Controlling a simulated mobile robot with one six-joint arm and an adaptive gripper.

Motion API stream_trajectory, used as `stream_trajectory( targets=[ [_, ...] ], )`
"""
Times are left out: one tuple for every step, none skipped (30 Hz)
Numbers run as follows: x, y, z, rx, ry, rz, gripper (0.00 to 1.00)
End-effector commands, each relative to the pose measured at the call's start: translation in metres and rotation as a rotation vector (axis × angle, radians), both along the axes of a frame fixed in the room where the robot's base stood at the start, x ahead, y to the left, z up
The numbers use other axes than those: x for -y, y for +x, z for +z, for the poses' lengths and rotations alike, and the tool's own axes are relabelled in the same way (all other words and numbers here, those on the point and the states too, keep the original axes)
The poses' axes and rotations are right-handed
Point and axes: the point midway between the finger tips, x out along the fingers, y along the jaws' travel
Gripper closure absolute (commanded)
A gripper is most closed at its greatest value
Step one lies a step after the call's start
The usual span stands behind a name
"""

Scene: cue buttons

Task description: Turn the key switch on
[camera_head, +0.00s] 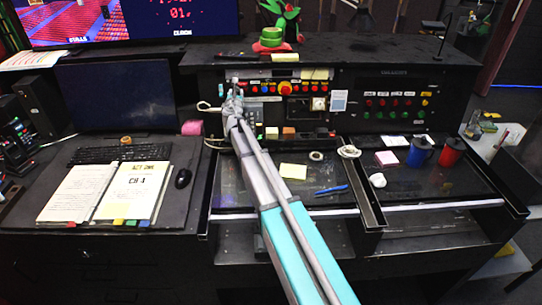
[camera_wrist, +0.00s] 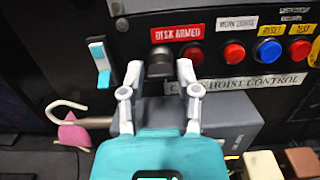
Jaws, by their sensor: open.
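The key switch (camera_wrist: 160,60) appears as a dark round knob on the black panel in the wrist view, just left below the red "DISK ARMED" label (camera_wrist: 177,32). My gripper (camera_wrist: 160,76) is open, with one finger on each side of the knob. I cannot tell whether either finger touches it, or which way the key points. In the head view my gripper (camera_head: 234,90) is at the left part of the console panel, and the arm hides much of this spot.
A red light or button (camera_wrist: 194,55) sits close right of the knob, with more coloured buttons (camera_wrist: 234,52) beyond. A teal-and-white lever (camera_wrist: 101,60) stands to the left. A grey box (camera_wrist: 225,115) lies below. Blue and red mugs (camera_head: 419,151) stand right on the desk.

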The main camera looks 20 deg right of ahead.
Motion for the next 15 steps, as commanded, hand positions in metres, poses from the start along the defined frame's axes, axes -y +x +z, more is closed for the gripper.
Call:
stream_trajectory(
  targets=[
    [0.0, 0.0, 0.0, -0.008, -0.031, 0.005, 0.58],
    [0.0, 0.0, 0.0, -0.013, -0.05, 0.009, 0.58],
    [-0.002, -0.008, 0.0, -0.015, -0.056, 0.01, 0.58],
    [-0.003, -0.014, 0.0, -0.014, -0.054, 0.01, 0.58],
    [-0.004, -0.018, 0.0, -0.014, -0.053, 0.009, 0.58],
    [-0.005, -0.023, 0.0, -0.014, -0.052, 0.009, 0.58],
    [-0.006, -0.028, 0.0, -0.014, -0.052, 0.009, 0.58],
    [-0.007, -0.032, 0.0, -0.013, -0.051, 0.008, 0.58],
    [-0.009, -0.037, 0.0, -0.013, -0.051, 0.008, 0.58],
    [-0.01, -0.041, 0.0, -0.013, -0.051, 0.008, 0.58],
    [-0.011, -0.045, 0.0, -0.013, -0.05, 0.008, 0.58],
    [-0.012, -0.051, 0.0, -0.013, -0.05, 0.008, 0.58],
    [-0.013, -0.055, 0.0, -0.013, -0.05, 0.008, 0.58],
    [-0.014, -0.059, 0.0, -0.013, -0.05, 0.008, 0.58],
    [-0.016, -0.064, 0.0, -0.013, -0.049, 0.009, 0.58]
  ],
)
